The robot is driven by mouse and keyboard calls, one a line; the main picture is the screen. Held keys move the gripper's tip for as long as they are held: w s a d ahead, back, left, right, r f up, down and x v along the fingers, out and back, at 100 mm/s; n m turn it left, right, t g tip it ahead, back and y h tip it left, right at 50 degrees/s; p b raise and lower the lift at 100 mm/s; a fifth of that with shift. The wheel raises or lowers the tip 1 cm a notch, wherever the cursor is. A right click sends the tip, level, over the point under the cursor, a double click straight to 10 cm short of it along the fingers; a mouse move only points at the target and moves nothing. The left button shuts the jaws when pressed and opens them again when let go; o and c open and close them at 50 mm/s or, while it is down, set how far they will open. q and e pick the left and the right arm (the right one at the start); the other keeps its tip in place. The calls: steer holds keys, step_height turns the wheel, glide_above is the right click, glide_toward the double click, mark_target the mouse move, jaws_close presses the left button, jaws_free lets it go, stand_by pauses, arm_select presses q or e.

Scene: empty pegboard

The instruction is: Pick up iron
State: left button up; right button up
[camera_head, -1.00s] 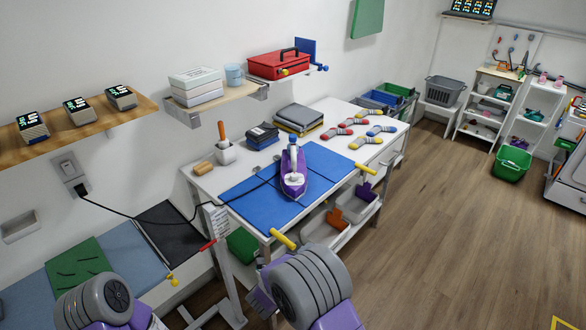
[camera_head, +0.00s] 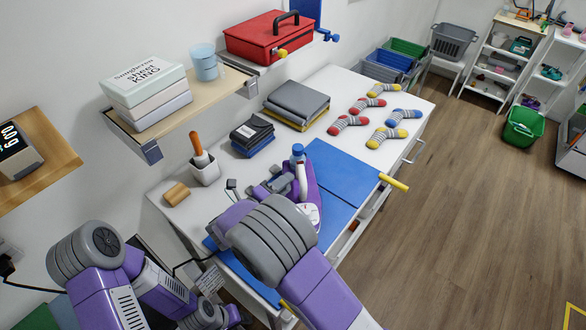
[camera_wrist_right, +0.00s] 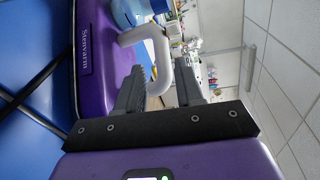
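The iron (camera_head: 311,207) is purple and white with a pale handle and a blue cap, and stands on the blue ironing mat (camera_head: 340,172). My right gripper (camera_head: 285,184) is at the iron's handle, its arm covering part of the iron. In the right wrist view, the open fingers of my right gripper (camera_wrist_right: 160,88) stand apart on either side of the handle (camera_wrist_right: 163,58), with a gap visible. The iron's purple body (camera_wrist_right: 91,55) fills the left of that view. My left arm is at the lower left in the head view; its fingers do not show.
A white pot with an orange-handled tool (camera_head: 204,168), a wooden block (camera_head: 176,193) and folded dark cloths (camera_head: 252,135) stand behind the iron. Several striped socks (camera_head: 366,105) lie at the table's far end. A shelf (camera_head: 181,111) with boxes hangs above. The iron's cord runs left.

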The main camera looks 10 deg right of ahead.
mark_target(302, 170)
steer(key=x, duration=0.7)
steer(key=shift+d, duration=0.4)
jaws_close()
stand_by(1.0)
steer(key=shift+r, duration=0.2)
